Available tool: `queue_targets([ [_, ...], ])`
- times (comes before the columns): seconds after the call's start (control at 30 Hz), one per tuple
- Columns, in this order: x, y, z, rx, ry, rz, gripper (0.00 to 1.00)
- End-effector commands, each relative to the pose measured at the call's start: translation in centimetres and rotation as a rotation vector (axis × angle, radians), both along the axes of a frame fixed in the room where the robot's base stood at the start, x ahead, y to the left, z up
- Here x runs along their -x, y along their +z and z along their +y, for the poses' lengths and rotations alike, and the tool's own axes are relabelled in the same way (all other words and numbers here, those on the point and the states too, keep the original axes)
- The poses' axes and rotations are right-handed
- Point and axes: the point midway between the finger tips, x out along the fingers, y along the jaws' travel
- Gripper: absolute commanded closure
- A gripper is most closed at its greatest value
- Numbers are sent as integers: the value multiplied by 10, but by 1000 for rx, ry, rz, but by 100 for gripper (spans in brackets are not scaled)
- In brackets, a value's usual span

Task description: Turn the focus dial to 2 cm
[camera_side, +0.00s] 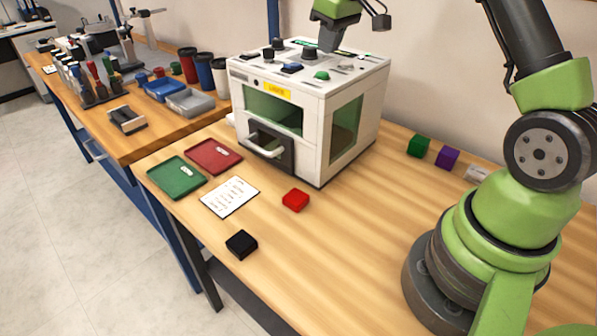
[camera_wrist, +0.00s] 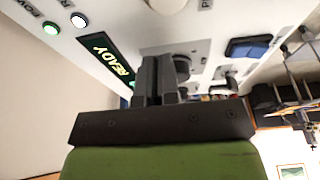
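The laser marker (camera_side: 310,130) is a white box with a window in its front and side. Its top panel carries dark round dials, including one dial (camera_side: 278,43) at the back and another (camera_side: 267,54) in front of it. I cannot read which is the focus dial, or its setting. My gripper (camera_side: 329,46) points down over the rear right of the panel. In the wrist view its two dark fingers (camera_wrist: 158,75) are side by side with little gap. A grey round knob (camera_wrist: 182,66) shows just right of their tips. What lies between the tips is hidden.
Red (camera_side: 214,155) and green (camera_side: 177,177) trays, a printed sheet (camera_side: 230,197) and small blocks lie on the table. The table's front right is mostly clear.

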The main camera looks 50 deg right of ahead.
Motion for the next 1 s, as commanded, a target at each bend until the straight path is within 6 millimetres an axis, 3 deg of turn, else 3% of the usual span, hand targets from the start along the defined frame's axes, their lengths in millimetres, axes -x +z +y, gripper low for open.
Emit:
queue_targets([
  [0.07, 3, 1, -1, -4, -1, 21, 100],
  [0.5, 2, 53, 1, -6, 1, 13, 100],
  [0.83, 1, 56, 2, -7, 3, 13, 100],
  [1.0, -4, 63, 22, -6, 8, 11, 100],
])
